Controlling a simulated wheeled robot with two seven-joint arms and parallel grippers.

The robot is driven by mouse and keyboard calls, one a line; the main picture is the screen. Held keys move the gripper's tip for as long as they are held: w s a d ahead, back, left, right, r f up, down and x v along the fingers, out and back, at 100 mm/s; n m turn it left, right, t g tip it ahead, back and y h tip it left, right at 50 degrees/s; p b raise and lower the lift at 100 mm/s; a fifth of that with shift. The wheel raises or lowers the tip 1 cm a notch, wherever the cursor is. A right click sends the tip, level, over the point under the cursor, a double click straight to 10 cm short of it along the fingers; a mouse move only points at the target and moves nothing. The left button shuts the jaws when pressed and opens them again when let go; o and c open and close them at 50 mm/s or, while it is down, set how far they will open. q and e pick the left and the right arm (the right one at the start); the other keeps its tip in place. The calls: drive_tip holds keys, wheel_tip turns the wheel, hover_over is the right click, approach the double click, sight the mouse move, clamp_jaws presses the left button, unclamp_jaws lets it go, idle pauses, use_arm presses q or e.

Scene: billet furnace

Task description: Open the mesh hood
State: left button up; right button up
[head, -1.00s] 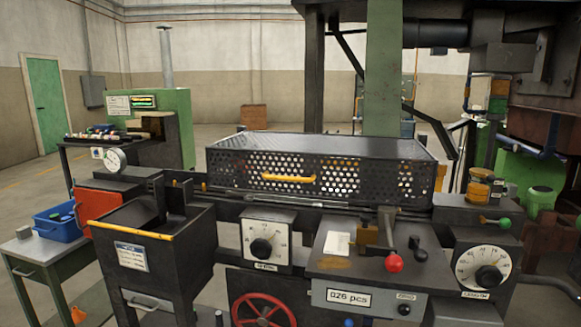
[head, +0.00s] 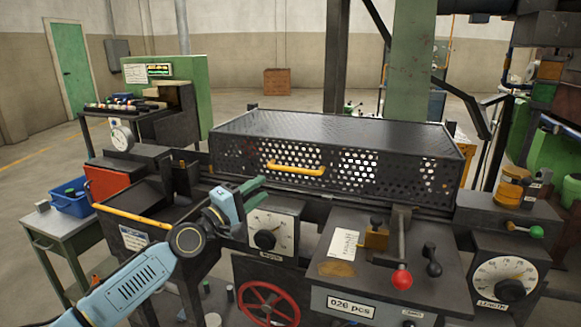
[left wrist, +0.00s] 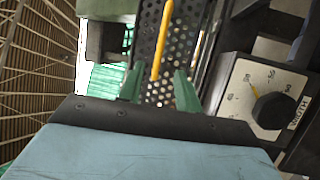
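The mesh hood (head: 340,155) is a black perforated box lid lying closed over the machine bed in the head view. Its yellow handle (head: 296,169) runs along the front face. My left gripper (head: 258,190) is in front of the hood, below and left of the handle, with its green fingers apart and nothing between them. In the left wrist view the gripper (left wrist: 158,88) has its two fingertips spread, with the yellow handle (left wrist: 162,40) beyond them, apart from them. The mesh (left wrist: 187,45) shows behind the handle. My right gripper is not in view.
A dial panel (head: 270,236) sits just below my left gripper. A black bin with a yellow edge (head: 130,215) stands at left. A red-knobbed lever (head: 402,278) and a length dial (head: 504,280) are at right. A red handwheel (head: 268,303) is below.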

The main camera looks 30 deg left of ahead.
sight(288, 170)
use_arm(q)
drive_tip(key=x, duration=1.1)
drive_tip(key=shift+w+d, duration=0.1)
drive_tip(key=shift+w, duration=0.25)
drive_tip(key=shift+c, duration=0.4)
clamp_jaws()
